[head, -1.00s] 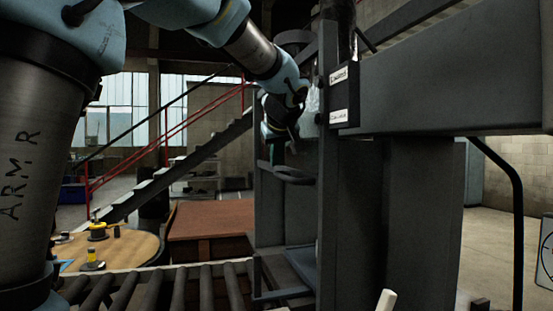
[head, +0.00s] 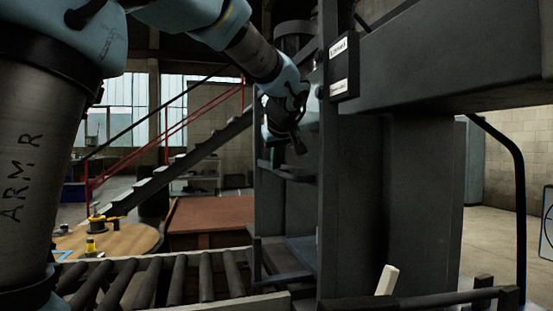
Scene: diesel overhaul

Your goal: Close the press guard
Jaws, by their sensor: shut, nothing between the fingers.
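The press (head: 415,190) is a large dark grey steel frame with a tall narrow upright (head: 327,190) on its left side and a heavy beam (head: 450,60) across the top. My gripper (head: 298,142) is dark, small in the head view, and hangs just left of that upright, above a dark grey bracket (head: 288,173). It is shut, and no object shows in it. I cannot make out the press guard clearly; the upright and my wrist hide part of the press opening. Whether my gripper touches anything there cannot be told.
A roller conveyor (head: 175,280) runs along the lower left. Behind it are a round wooden table (head: 130,240) with small yellow items and a brown-red bench (head: 212,214). A white lever (head: 387,280) and a dark bar (head: 450,299) stand at lower right. Open floor (head: 500,235) lies right.

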